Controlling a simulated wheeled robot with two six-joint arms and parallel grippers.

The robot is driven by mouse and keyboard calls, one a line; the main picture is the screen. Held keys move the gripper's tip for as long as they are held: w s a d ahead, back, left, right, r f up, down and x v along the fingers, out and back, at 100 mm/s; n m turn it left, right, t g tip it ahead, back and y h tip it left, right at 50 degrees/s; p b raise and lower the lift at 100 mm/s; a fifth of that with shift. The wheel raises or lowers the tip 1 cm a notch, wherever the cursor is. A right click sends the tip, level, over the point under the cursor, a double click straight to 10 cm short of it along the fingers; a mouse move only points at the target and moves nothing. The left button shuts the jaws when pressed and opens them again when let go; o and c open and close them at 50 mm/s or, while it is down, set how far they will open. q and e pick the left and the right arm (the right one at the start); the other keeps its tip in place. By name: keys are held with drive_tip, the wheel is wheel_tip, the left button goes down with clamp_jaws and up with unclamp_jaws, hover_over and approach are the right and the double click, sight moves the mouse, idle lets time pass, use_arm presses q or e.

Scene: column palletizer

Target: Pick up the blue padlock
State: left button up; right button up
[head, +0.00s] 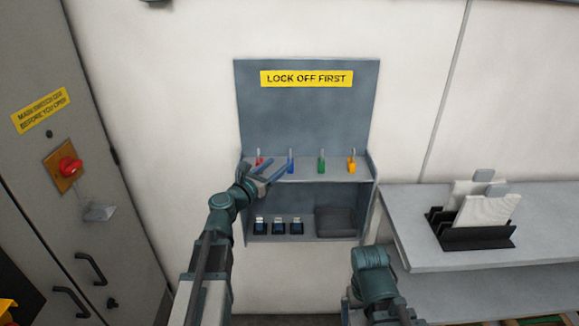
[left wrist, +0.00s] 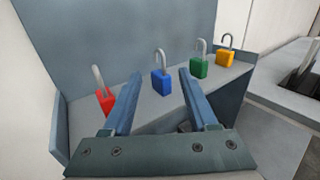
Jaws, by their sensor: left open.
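The blue padlock (left wrist: 161,82) stands upright on the upper shelf of the lockout station, its shackle up. It also shows in the head view (head: 291,166), just beyond my left gripper (head: 278,170). In the left wrist view my left gripper (left wrist: 158,85) is open and empty. Its two fingers point toward the shelf, with the blue padlock seen between their tips, not held. I cannot tell the exact gap. My right arm shows at the lower right of the head view, but its gripper fingers are not visible.
A red padlock (left wrist: 105,100) stands left of the blue one, close to the left finger. A green padlock (left wrist: 199,66) and a yellow padlock (left wrist: 225,59) stand to the right. The shelf (head: 337,175) has a back panel (head: 306,110) and side walls. A grey cabinet (head: 95,190) stands left.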

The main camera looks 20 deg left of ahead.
sight(289, 161)
use_arm(q)
drive_tip(key=shift+x, duration=3.9)
drive_tip(key=shift+a, duration=0.1)
clamp_jaws()
